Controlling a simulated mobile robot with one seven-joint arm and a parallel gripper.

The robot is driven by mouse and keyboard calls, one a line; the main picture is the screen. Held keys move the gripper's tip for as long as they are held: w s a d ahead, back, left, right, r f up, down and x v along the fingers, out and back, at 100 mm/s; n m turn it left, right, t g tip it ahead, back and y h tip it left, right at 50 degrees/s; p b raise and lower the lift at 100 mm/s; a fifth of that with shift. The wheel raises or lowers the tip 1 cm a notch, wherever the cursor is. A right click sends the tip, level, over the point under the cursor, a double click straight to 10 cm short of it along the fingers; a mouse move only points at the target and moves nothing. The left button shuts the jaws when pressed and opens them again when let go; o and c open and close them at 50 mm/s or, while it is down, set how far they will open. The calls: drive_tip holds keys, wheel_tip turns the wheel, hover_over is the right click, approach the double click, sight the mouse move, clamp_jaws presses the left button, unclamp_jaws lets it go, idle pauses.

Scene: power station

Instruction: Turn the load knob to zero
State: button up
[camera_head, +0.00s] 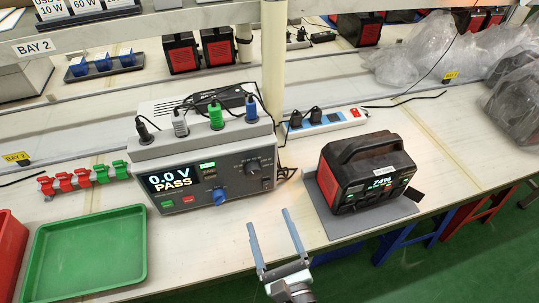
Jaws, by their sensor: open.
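A grey tester (185,218) stands on the bench, its screen (172,179) reading "0.0 V" and "PASS". A blue knob (220,195) sits low on its front, right of the screen. A black knob (253,167) sits higher and further right. The labels are too small to read, so I cannot tell which is the load knob or its setting. My gripper (268,218) is open and empty at the bench's front edge, its two fingers pointing toward the tester, apart from both knobs and to the right of the blue one.
A black and red power station (365,172) reading "74%" stands on a grey mat (345,226) to the right. A green tray (85,245) lies at left, with red and green clamps (84,178) behind it. A power strip (325,123) and cables lie behind. A pole (271,70) rises behind the tester.

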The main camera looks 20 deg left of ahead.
sight(255, 176)
drive_tip(key=shift+m, duration=0.6)
drive_tip(key=x, duration=1.2)
drive_tip(key=shift+w, duration=0.15)
clamp_jaws()
